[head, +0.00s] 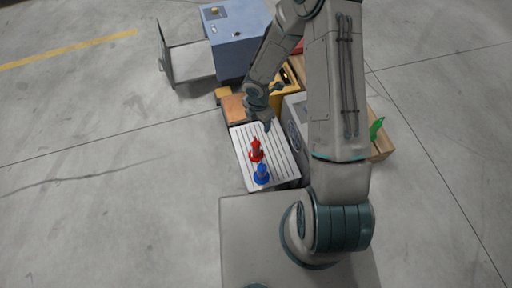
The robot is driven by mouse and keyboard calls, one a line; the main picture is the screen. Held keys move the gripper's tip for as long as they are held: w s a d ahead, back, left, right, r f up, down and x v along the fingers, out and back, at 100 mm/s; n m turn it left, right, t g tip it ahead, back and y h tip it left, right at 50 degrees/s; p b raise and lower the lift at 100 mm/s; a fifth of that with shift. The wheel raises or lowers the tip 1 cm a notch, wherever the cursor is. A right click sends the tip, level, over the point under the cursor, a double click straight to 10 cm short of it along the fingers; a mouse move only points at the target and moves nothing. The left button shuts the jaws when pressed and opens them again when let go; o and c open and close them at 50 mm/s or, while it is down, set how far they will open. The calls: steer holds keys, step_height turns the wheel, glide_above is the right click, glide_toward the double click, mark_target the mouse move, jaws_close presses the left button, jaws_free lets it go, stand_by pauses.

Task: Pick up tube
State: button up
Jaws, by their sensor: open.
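A small red tube-like item (256,154) and a blue one (262,173) stand on a white ribbed tray (283,163). The red one is farther back and the blue one nearer the front edge; I cannot tell which is the tube. My gripper (264,124) is over the back end of the tray, behind the red item and apart from it in the picture. It is open and appears empty. The fingertips are small and partly dark, so their exact height above the tray is unclear.
A blue-grey box (238,42) with an open door (165,52) stands at the back. Wooden and yellow boxes (235,108) sit behind the tray. A green item (377,128) lies in a wooden box on the right, beyond my arm. The floor at left is clear.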

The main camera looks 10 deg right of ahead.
step_height(320, 180, down, 3)
steer(key=a+n, duration=0.2)
steer(key=b, duration=0.3)
glide_above(255, 145)
steer(key=shift+y, duration=0.3)
step_height(255, 145, down, 7)
steer(key=shift+w+f, duration=0.1)
steer(key=shift+f, duration=0.05)
steer(key=shift+f+b, duration=1.6)
steer(key=shift+f, duration=1.25)
steer(key=shift+r, duration=0.1)
jaws_close()
